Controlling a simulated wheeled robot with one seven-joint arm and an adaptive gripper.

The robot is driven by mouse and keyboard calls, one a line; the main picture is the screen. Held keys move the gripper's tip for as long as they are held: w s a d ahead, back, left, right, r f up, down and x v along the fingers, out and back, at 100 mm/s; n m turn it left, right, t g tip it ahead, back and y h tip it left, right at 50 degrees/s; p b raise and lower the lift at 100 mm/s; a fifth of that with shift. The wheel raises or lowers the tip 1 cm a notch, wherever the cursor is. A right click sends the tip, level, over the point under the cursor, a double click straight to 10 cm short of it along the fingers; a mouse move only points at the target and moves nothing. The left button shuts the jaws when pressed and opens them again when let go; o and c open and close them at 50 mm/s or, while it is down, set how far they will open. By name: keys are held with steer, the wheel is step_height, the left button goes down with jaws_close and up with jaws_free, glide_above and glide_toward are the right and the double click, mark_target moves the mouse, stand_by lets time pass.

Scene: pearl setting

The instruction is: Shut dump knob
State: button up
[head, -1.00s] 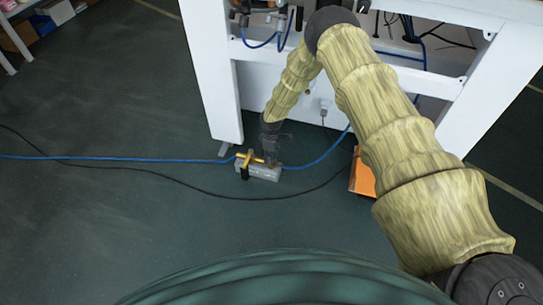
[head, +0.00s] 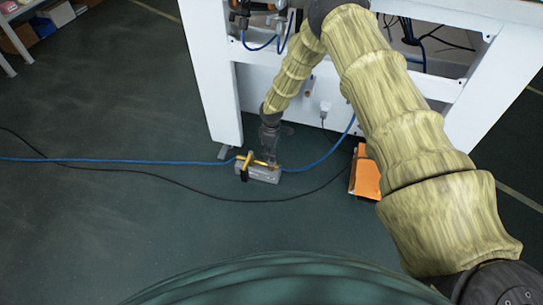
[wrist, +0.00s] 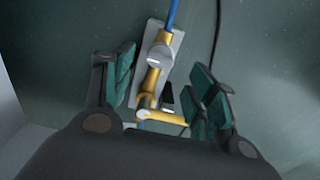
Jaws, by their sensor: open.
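The dump valve is a grey block (head: 259,174) on the floor with yellow metal fittings (head: 250,160) on top and blue hose at both ends. In the wrist view its grey plate (wrist: 176,50) and a yellow pipe with a yellow cross-piece (wrist: 163,116) lie between my fingers. I cannot tell which part is the knob. My gripper (head: 270,155) is over the right part of the block, pointing down. In the wrist view my gripper (wrist: 166,88) is open, with teal finger pads on either side of the yellow pipe. No contact with the pads is clear.
A white table frame (head: 213,75) stands just behind the valve, its leg to the left. An orange box (head: 365,178) is on the floor to the right. A blue hose (head: 120,160) and a black cable (head: 130,171) cross the floor. Open floor lies left and in front.

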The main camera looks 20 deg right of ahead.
step_height(320, 180, up, 7)
stand_by(0.4)
steer(key=shift+s+f, duration=0.1)
steer(key=shift+f, duration=0.05)
steer(key=s+a+f+m+y, duration=0.1)
steer(key=s+a+f+m, duration=0.15)
steer(key=s, duration=0.55)
steer(key=s+a+f+m, duration=0.1)
steer(key=s+f, duration=0.2)
steer(key=s, duration=0.5)
steer(key=s+a+f+m+y, duration=0.1)
steer(key=s+f+m, duration=0.15)
steer(key=s, duration=0.55)
steer(key=s+d+r+m+h, duration=0.1)
steer(key=s+d+r+m, duration=0.15)
steer(key=s, duration=0.95)
steer(key=s+d+r+m+h, duration=0.15)
steer(key=s+m, duration=0.25)
steer(key=s, duration=0.9)
step_height(320, 180, up, 34)
steer(key=p, duration=3.3)
steer(key=shift+w+f+n+p, duration=0.2)
steer(key=shift+f+n+p, duration=0.05)
steer(key=shift+n+p, duration=0.1)
